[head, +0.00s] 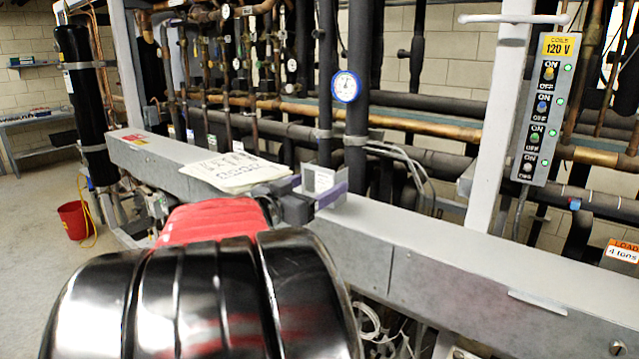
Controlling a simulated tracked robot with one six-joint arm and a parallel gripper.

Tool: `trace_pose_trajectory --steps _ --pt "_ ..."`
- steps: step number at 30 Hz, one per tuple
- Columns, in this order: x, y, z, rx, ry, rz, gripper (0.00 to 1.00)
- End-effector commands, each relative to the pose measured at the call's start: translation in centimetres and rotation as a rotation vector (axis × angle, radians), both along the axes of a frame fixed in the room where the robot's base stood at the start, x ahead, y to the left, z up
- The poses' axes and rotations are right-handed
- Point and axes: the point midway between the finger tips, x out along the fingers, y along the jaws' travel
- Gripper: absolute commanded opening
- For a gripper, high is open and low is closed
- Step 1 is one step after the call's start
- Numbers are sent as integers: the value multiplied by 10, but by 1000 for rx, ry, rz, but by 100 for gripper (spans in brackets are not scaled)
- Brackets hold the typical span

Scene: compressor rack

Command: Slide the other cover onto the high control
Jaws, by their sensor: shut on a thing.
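My gripper (318,192), with purple finger pads, is above the grey beam near the middle of the picture. It is shut on a small light-grey, box-like piece (322,179), which seems to be the cover. The piece stands up between the fingers, in front of the dark vertical pipes. My red and black arm hides part of the beam below and to the left. I cannot make out the high control or a second cover in this view.
A long grey beam (450,259) crosses the front, with printed sheets (222,170) lying on it left of my gripper. A blue-rimmed gauge (346,87) is on a dark pipe behind. A 120 V switch panel (547,108) stands right. A red bucket (76,221) is on the floor left.

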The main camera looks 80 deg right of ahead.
Motion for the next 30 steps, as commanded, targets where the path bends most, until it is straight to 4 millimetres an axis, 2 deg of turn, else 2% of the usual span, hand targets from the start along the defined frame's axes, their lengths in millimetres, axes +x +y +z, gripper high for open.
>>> trace_pose_trajectory --steps 30 --pt "29 66 0 -1 -1 2 49"
